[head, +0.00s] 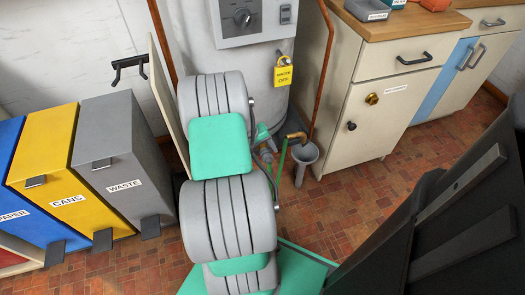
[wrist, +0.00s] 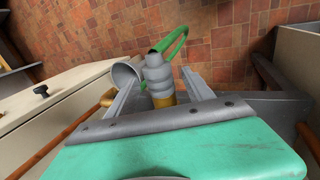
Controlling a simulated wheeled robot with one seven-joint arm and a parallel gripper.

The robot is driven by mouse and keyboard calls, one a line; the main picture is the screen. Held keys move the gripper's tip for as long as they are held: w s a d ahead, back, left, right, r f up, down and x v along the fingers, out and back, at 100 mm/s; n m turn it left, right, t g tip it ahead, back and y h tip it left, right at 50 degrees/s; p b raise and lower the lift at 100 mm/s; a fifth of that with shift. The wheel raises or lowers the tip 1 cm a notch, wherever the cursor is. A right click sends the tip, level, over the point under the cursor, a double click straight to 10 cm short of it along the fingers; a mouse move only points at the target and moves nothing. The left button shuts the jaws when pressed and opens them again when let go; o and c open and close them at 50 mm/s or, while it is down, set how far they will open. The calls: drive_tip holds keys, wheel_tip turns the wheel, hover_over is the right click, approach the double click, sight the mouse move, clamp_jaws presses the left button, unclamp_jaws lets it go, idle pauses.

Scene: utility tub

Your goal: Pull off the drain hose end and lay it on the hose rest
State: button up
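The drain hose end is a ribbed grey connector (wrist: 158,75) on a brass fitting (wrist: 165,100) in the wrist view. A green hose (wrist: 178,42) curves away from it, and also shows in the head view (head: 282,162). My gripper (wrist: 162,72) is open, with one grey finger on each side of the connector. I cannot tell whether either finger touches it. In the head view my gripper (head: 268,150) is low in front of the white boiler, partly hidden by my arm. I cannot make out the hose rest in either view.
A cream cabinet (head: 370,125) is to the right, and the waste bin (head: 120,150) to the left. Brick floor is open ahead.

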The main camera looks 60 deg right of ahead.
clamp_jaws()
idle(0.4)
drive_tip(key=shift+s+a+p, duration=1.55)
drive_tip(key=shift+s+a, duration=0.25)
drive_tip(key=shift+s, duration=0.05)
